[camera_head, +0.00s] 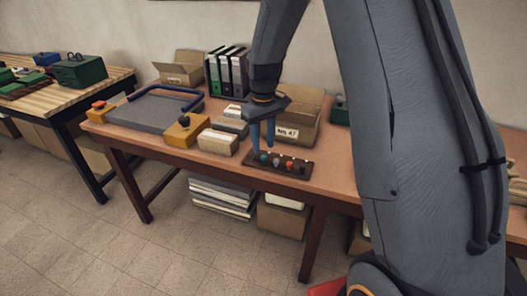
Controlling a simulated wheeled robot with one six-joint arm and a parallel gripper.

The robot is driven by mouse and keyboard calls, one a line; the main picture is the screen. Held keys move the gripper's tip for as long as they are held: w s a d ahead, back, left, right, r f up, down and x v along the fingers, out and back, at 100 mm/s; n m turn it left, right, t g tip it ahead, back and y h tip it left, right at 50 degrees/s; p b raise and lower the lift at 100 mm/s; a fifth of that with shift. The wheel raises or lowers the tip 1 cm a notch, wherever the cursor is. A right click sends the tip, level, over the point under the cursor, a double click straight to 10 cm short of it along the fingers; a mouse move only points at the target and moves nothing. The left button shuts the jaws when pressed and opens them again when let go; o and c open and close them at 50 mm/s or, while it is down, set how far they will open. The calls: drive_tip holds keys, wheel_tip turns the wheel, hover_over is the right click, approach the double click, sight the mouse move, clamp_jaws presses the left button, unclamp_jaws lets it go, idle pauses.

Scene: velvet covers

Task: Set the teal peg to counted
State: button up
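A dark brown peg board (294,174) lies flat near the front edge of the brown table. Several small coloured pegs stand in a row on it. The teal peg (263,157) is at the left end of the row. My gripper (262,148) points down over the left end of the board, with its blue fingers at or just beside the teal peg. The fingers partly cover that area, and I cannot tell whether they touch or grip the peg. Any marking for "counted" is too small to read.
Left of the board are a cream block (218,142), a yellow box with a dark knob (185,131) and a grey tray with a blue handle (152,113). Behind my gripper stands a labelled cardboard box (303,118). Binders (228,72) stand at the back.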

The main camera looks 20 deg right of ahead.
sight(263, 157)
drive_tip(key=shift+f+p, duration=0.35)
drive_tip(key=shift+f, duration=1.75)
drive_tip(key=shift+c, duration=0.5)
